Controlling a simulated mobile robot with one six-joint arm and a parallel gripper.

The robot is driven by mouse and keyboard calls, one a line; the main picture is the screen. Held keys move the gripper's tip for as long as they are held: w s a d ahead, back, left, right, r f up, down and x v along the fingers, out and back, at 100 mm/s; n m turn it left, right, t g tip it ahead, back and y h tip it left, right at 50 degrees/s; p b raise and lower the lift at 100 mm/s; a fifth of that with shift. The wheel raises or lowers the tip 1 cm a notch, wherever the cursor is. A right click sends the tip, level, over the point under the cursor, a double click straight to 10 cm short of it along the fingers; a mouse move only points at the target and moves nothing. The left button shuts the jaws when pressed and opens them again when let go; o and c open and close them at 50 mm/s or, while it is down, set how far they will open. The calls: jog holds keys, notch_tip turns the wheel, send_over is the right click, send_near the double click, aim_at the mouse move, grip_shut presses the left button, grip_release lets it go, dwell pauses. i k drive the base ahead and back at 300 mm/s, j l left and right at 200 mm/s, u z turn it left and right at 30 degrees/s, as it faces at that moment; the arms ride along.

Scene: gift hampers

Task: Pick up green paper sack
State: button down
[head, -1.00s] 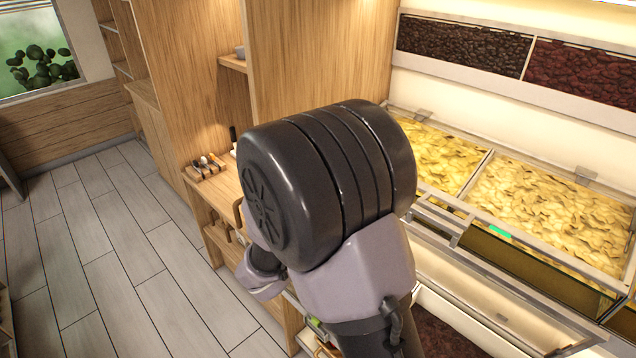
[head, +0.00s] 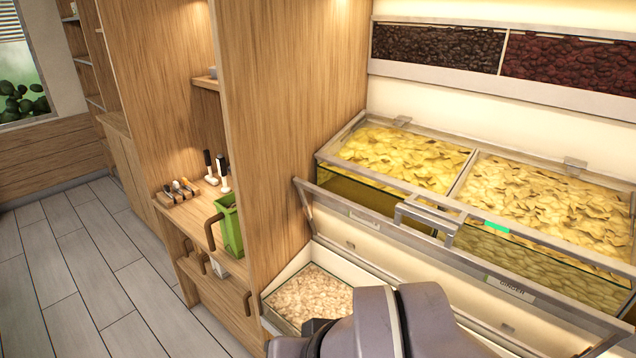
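A green sack (head: 230,228) stands on the wooden counter in the cabinet niche, left of the tall wooden panel. The panel hides part of its right side. It looks upright with an open top. My arm shows at the bottom centre of the head view, low in front of the bins. My gripper's fingers do not show, so I cannot see whether it holds anything. The arm is apart from the sack in the picture.
Scoops or brushes (head: 218,172) and a small rack of tools (head: 178,190) sit by the sack. The wooden panel (head: 290,120) stands right of it. Glass bins of yellow chips (head: 400,160) and a lower bin of pale pieces (head: 312,296) lie right. Floor (head: 90,270) at left is clear.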

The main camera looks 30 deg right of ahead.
aim_at(228, 217)
jog(key=z, duration=0.75)
jog(key=i+j+u, duration=0.6)
jog(key=i+u, duration=0.6)
jog(key=i, duration=0.2)
